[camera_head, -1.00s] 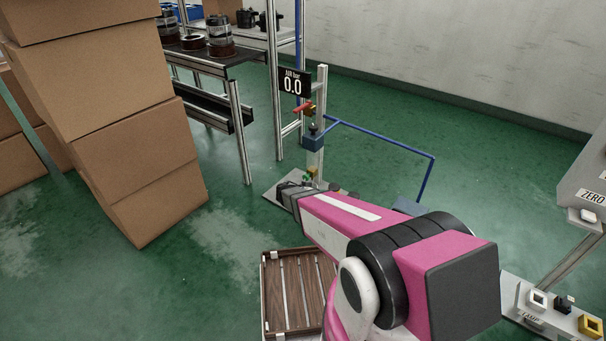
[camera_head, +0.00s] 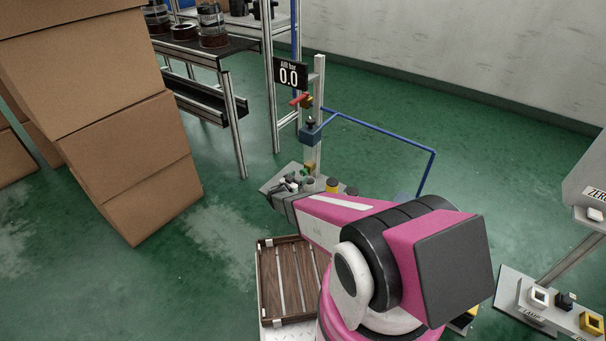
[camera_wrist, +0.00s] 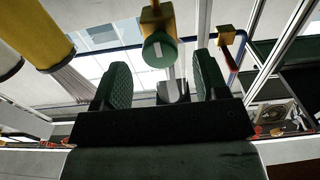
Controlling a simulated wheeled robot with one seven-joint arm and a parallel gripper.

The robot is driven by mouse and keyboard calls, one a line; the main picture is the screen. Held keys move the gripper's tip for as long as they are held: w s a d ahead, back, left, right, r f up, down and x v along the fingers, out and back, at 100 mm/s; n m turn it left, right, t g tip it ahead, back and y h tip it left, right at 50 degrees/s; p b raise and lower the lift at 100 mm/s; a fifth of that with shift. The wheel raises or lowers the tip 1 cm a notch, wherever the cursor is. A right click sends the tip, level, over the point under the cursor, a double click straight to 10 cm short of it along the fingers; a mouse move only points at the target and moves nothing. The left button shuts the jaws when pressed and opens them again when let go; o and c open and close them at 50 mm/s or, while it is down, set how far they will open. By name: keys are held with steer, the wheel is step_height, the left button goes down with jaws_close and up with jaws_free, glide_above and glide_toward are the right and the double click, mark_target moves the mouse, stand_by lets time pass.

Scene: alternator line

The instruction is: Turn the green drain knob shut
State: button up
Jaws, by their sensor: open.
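The green drain knob (camera_wrist: 160,50) is a round cap with a pale stripe, under a brass valve body (camera_wrist: 152,14) in the wrist view. My gripper (camera_wrist: 163,82) is open, with its two dark ridged fingers apart. In that view the knob shows between and slightly above the fingertips; nothing is held, and I cannot tell whether the fingers touch it. In the head view my gripper (camera_head: 291,182) is by the foot of the air post (camera_head: 319,125), where I cannot clearly make out the knob. A display on the post (camera_head: 290,74) reads 0.0.
A red-handled valve (camera_head: 301,101) and a blue pipe (camera_head: 385,133) are on the post. Stacked cartons (camera_head: 120,130) stand left, a wooden slatted tray (camera_head: 287,280) in front. Green floor is open behind the post.

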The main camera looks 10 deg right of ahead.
mark_target(302, 173)
steer(key=shift+x, duration=2.25)
steer(key=shift+s, duration=0.1)
steer(key=c, duration=0.9)
